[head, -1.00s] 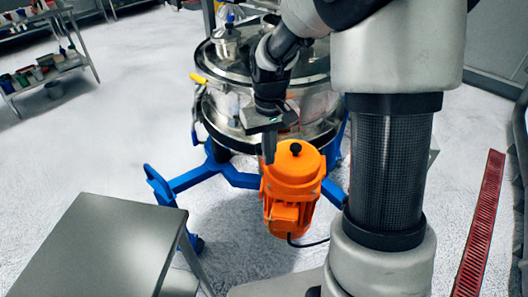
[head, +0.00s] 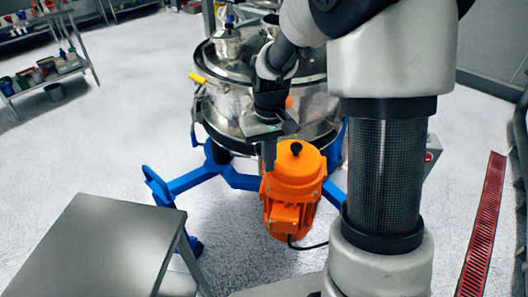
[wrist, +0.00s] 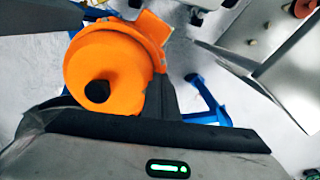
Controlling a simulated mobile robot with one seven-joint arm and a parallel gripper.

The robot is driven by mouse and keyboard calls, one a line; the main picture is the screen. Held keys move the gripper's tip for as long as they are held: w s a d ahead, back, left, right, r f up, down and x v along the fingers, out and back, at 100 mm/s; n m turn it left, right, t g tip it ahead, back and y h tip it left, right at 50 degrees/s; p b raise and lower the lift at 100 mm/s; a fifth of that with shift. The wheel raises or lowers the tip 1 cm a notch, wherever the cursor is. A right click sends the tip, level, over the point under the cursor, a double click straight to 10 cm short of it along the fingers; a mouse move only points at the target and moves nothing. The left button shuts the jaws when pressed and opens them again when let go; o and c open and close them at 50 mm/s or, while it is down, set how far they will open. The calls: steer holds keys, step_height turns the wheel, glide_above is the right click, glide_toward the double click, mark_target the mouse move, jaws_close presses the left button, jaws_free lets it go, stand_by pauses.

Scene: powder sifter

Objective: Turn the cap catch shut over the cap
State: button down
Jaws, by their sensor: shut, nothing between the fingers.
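The orange motor (head: 293,190) stands upright in front of the steel sifter (head: 225,100), its rounded orange cap on top. A black knob (head: 296,148) sits on the cap; I cannot tell if this is the cap catch. The wrist view shows the orange cap (wrist: 110,65) from above, with the black knob (wrist: 97,91) near its lower edge. My gripper (head: 268,165) is shut and empty, pointing down just left of the cap in the head view. In the wrist view a dark finger (wrist: 163,100) lies beside the cap; contact is unclear.
Blue legs (head: 190,180) spread under the sifter. A yellow-handled lever (head: 198,78) sticks out at its left. A grey table (head: 100,245) stands at the front left. A cable (head: 308,245) runs from the motor. A red floor grate (head: 482,225) lies at the right.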

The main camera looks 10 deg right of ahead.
steer(key=shift+w+d+r, duration=0.2)
steer(key=shift+w+d, duration=0.35)
steer(key=shift+w, duration=0.3)
stand_by(0.3)
steer(key=shift+s+a+p, duration=0.1)
steer(key=shift+s+p, duration=0.15)
steer(key=shift+p, duration=0.05)
step_height(320, 180, up, 7)
steer(key=p, duration=0.5)
steer(key=shift+s+a+f, duration=0.15)
steer(key=shift+s+a, duration=0.05)
stand_by(0.6)
stand_by(0.3)
steer(key=s+r+t+p, duration=0.2)
steer(key=s+r+p, duration=0.1)
steer(key=s+r, duration=0.6)
steer(key=s+r+m+t+p, duration=0.1)
steer(key=s+r+t+p, duration=0.2)
steer(key=s+r, duration=0.7)
steer(key=shift+a+r+t+p, duration=0.3)
steer(key=shift+r+p, duration=0.15)
steer(key=shift+r, duration=1.8)
